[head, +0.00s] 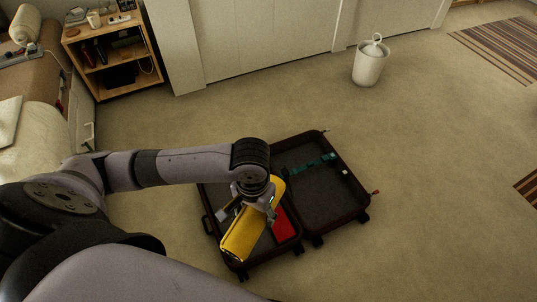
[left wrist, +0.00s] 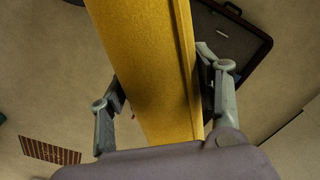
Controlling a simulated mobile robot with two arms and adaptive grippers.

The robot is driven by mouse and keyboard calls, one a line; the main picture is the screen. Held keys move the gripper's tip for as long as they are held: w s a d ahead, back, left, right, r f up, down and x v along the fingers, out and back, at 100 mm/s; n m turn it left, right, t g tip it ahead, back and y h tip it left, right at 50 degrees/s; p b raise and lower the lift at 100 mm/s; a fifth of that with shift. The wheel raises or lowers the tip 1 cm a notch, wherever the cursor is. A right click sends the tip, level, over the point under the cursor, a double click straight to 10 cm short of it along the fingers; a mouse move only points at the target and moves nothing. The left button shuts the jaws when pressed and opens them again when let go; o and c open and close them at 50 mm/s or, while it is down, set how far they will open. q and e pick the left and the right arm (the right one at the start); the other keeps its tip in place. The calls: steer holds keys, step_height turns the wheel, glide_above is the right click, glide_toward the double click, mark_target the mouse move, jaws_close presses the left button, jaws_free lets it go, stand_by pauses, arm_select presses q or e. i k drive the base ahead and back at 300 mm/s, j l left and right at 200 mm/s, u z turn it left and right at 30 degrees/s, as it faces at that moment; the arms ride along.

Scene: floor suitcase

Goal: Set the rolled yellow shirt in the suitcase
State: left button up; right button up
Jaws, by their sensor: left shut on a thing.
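The rolled yellow shirt (head: 246,230) is a long yellow cylinder held over the near left half of the open suitcase (head: 345,213). My left gripper (head: 265,197) is shut on the roll near its upper right end. In the left wrist view the roll (left wrist: 150,62) runs between the two fingers (left wrist: 163,100), and a dark part of the suitcase (left wrist: 262,42) shows behind it. The roll hides part of the near half, and I cannot tell whether it touches the suitcase. My right gripper is not in view.
A red item (head: 283,226) lies in the suitcase's near half. A teal strap (head: 310,165) crosses the far half, whose floor is otherwise bare. A white bin (head: 370,64) and a wooden shelf (head: 112,55) stand farther back. Carpet around the suitcase is clear.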

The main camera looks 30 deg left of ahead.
mark_target(314, 200)
steer(key=i+l+u, duration=0.85)
steer(key=l+u, duration=0.15)
steer(key=l, duration=0.2)
